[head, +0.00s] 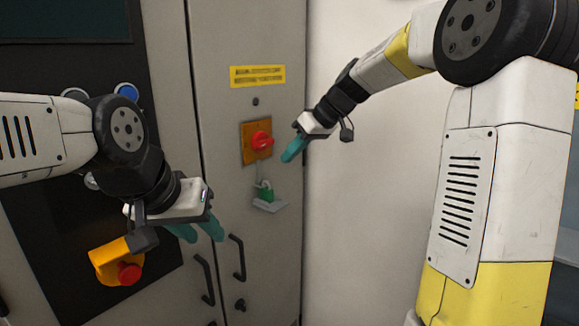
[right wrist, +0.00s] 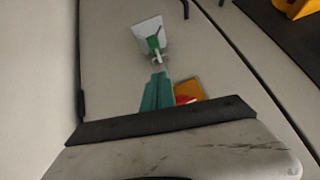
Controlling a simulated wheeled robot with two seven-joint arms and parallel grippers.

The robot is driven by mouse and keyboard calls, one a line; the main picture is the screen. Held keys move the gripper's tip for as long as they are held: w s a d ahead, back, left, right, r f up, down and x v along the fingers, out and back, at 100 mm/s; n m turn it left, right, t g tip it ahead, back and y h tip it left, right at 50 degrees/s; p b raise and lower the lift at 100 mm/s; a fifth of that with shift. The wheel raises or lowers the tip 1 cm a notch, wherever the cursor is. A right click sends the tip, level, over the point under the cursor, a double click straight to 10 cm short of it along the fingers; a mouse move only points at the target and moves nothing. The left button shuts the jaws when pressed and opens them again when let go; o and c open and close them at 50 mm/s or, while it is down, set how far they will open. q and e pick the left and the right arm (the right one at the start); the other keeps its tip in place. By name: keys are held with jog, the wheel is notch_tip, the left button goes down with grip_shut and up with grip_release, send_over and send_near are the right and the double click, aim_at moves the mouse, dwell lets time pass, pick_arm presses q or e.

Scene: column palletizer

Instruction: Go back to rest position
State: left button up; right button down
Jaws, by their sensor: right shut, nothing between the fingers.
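My right gripper (head: 291,152) is at the cabinet front, just right of a red rotary switch (head: 261,140) on an orange plate (head: 250,152). Its teal fingers are shut together with nothing between them; they also show in the right wrist view (right wrist: 157,92). A green padlock (head: 265,191) with a pale tag (head: 270,206) hangs below the switch, apart from the fingers. The padlock also shows beyond the fingertips in the right wrist view (right wrist: 153,42). My left gripper (head: 197,233) is lower left, its teal fingers apart and empty, in front of the cabinet.
A grey cabinet (head: 225,120) with a yellow label (head: 257,76) and black door handles (head: 238,258) fills the middle. A yellow box with a red button (head: 129,273) sits below my left arm. A pale wall (head: 350,220) lies right of the cabinet.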

jog(key=shift+v, duration=0.85)
jog(key=s+d+f+m+t+h, duration=0.1)
jog(key=s+d, duration=0.5)
jog(key=s, duration=0.7)
jog(key=s+d+f+m+t+h, duration=0.1)
jog(key=s+d+f+m+h, duration=0.3)
jog(key=s, duration=0.9)
jog(key=d+f+m, duration=0.1)
jog(key=d+m, duration=0.1)
jog(key=m, duration=0.1)
jog(key=shift+s+d+m+t, duration=0.3)
jog(key=shift+s+m, duration=0.05)
jog(key=shift+m, duration=0.05)
